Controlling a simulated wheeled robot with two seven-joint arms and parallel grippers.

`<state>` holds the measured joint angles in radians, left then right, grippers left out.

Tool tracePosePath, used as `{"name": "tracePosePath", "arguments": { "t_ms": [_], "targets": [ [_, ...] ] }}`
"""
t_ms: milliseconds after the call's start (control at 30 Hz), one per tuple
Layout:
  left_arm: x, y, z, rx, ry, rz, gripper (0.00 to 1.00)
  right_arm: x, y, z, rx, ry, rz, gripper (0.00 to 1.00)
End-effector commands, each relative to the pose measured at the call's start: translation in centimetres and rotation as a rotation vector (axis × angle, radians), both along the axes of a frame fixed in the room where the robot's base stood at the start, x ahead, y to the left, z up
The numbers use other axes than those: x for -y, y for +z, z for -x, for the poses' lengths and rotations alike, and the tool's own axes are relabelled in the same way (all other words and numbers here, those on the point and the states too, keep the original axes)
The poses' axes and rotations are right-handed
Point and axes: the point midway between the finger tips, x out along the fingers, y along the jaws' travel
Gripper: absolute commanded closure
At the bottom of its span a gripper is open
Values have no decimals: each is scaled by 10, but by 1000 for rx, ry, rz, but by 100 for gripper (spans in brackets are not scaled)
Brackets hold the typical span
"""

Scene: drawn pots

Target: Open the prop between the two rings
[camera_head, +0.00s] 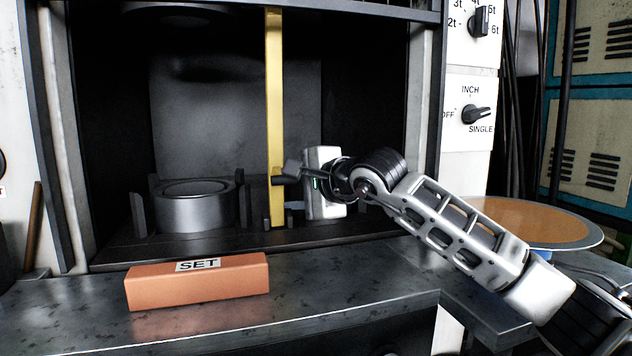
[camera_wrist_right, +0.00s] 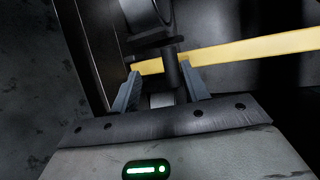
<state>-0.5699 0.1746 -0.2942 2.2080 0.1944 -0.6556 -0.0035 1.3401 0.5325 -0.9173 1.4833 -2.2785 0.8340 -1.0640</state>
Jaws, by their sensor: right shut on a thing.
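A tall yellow bar (camera_head: 275,120), apparently the prop, stands upright in the dark press opening. It also shows in the wrist view (camera_wrist_right: 255,48). A thick grey metal ring (camera_head: 194,208) sits on the press bed to its left, between dark upright blocks. My right gripper (camera_head: 285,175) is at the bar's lower part. In the wrist view its fingers (camera_wrist_right: 162,92) are shut on a dark round handle (camera_wrist_right: 171,70) beside the bar. My left gripper is out of view.
An orange block labelled SET (camera_head: 198,282) lies on the grey front ledge (camera_head: 350,290). A control panel with dials (camera_head: 472,113) is at the right of the opening. A round tan-topped table (camera_head: 525,220) stands at right. The press walls bound the opening.

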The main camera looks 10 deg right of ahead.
Motion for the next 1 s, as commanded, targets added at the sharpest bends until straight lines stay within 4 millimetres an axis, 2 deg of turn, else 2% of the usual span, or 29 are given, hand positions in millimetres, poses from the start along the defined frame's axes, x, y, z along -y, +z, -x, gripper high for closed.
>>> {"name": "tracePosePath", "arguments": {
  "t_ms": [33, 133, 600, 800, 1000],
  "targets": [
    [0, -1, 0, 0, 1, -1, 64, 4, -6, 4, -15, -4, 7, 60],
    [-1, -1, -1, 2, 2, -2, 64, 12, -1, 19, -11, -4, 7, 60],
    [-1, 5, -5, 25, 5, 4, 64, 60, 35, 112, 3, -3, 2, 60],
    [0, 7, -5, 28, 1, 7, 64, 69, 42, 132, 3, -1, -3, 60],
    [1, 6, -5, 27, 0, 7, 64, 71, 44, 136, 3, -1, -3, 60]
  ]
}}
